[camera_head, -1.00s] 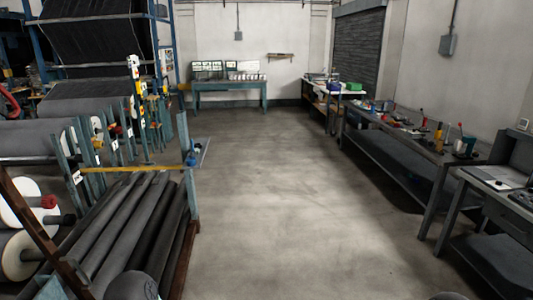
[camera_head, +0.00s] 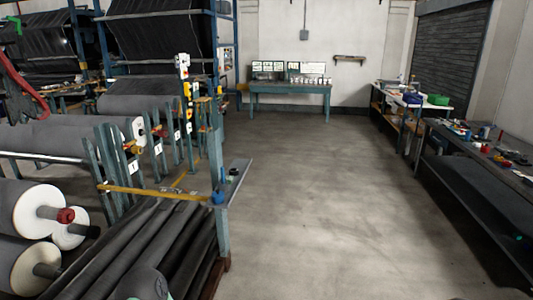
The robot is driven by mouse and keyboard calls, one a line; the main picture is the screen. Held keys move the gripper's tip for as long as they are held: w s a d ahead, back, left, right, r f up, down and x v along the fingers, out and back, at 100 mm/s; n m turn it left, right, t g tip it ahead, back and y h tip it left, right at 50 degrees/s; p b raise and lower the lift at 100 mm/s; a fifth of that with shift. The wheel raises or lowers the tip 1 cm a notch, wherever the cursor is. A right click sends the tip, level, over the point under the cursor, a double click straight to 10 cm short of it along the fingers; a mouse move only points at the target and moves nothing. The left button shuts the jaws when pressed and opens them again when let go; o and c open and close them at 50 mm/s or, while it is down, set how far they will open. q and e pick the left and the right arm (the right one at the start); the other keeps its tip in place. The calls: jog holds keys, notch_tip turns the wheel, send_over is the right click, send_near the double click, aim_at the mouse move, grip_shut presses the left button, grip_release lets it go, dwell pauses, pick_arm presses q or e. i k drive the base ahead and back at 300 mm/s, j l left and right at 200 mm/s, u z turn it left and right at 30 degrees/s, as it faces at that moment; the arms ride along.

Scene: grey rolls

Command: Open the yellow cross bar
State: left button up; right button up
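The yellow cross bar (camera_head: 152,192) lies level across the front of the dark rolls at the left of the head view. Its right end meets a blue-green post (camera_head: 217,170) near a blue fitting (camera_head: 218,197). Its left end is by a group of blue-green uprights (camera_head: 105,165). The bar appears closed across the gap between them. A dark rounded part, probably of my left arm, shows at the bottom edge, below the bar and apart from it. Neither gripper's fingers are in view.
Long dark rolls (camera_head: 150,235) lie below the bar. Open floor (camera_head: 320,200) is clear in the middle. A workbench (camera_head: 480,165) runs along the right, and a blue-green desk (camera_head: 290,90) stands at the back.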

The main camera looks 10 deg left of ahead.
aim_at(168, 194)
jog(key=i+l+u, duration=0.1)
jog(key=i+u, duration=0.35)
jog(key=i+l+u, duration=0.25)
jog(key=i+u, duration=0.2)
jog(key=i+l+u, duration=0.75)
jog(key=l+u, duration=0.15)
